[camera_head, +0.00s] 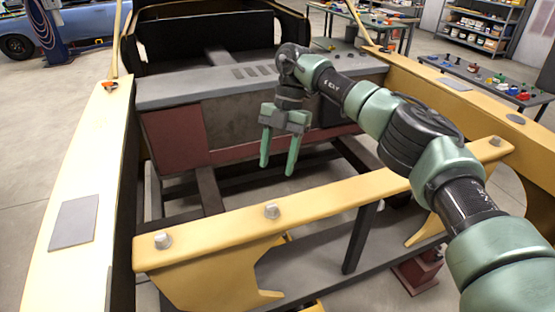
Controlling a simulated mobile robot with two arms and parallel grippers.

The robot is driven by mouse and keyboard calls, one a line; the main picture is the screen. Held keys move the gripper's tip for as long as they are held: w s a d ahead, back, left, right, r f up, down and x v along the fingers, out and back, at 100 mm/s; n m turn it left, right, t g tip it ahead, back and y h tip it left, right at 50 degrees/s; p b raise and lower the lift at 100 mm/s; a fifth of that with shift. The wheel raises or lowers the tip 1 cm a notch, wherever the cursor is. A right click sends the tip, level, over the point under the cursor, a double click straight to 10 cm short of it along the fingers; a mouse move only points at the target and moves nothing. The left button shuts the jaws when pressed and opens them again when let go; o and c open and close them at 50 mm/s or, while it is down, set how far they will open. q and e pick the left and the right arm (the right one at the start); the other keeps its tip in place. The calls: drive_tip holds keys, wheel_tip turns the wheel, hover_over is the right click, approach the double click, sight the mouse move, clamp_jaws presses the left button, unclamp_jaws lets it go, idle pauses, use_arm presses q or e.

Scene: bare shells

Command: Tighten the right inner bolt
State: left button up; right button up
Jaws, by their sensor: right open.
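A yellow crossbar (330,200) spans the bare car shell in front of me. Three silvery bolts show on it: one at the left end (162,241), one further in on the left (271,212), and one at the right end (495,142). No right inner bolt is visible; my right arm covers part of the bar between the inner left bolt and the right end. My right gripper (278,165) is open and empty, with green fingers pointing down. In the picture it is above the inner left bolt, apart from the bar. My left gripper is not in view.
Yellow side rails (78,200) flank the open bay, with a grey cross panel (225,85) behind. An orange-and-black item (109,86) lies on the left rail. A table of small parts (490,80) and shelves (483,25) stand at the right back.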

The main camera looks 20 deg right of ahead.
wheel_tip(320, 180, up, 6)
drive_tip(key=p, duration=0.4)
drive_tip(key=shift+f+p, duration=0.2)
drive_tip(key=shift+p, duration=0.2)
